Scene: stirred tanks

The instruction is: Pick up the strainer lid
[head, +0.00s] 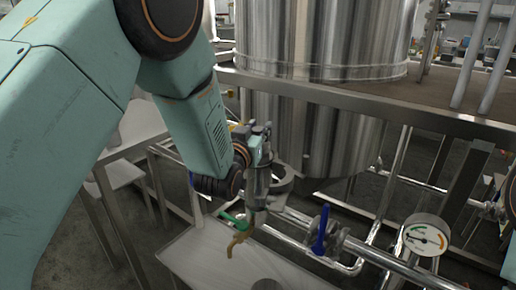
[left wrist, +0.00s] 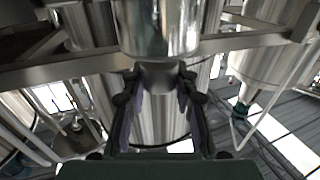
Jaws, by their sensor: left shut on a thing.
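My left gripper (head: 260,147) is at the middle of the head view, beside the big steel tank, partly hidden by its own wrist. In the left wrist view its two fingers (left wrist: 158,100) stand on either side of a dull grey round metal piece, which I take for the strainer lid (left wrist: 160,76). The gripper is shut on it. A wider shiny cylinder (left wrist: 158,32) shows just above that piece. In the head view a small steel cylinder (head: 257,181) is right below the gripper, with a steel ring beside it; I cannot tell whether the lid touches them. My right gripper is not in view.
The steel tank (head: 315,130) stands close behind, with a frame rail (head: 400,112) across it. A green-handled brass tap (head: 238,240), a blue-handled valve (head: 320,232), pipes and a dial gauge (head: 426,236) lie below and right. A grey bench top (head: 205,262) is below.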

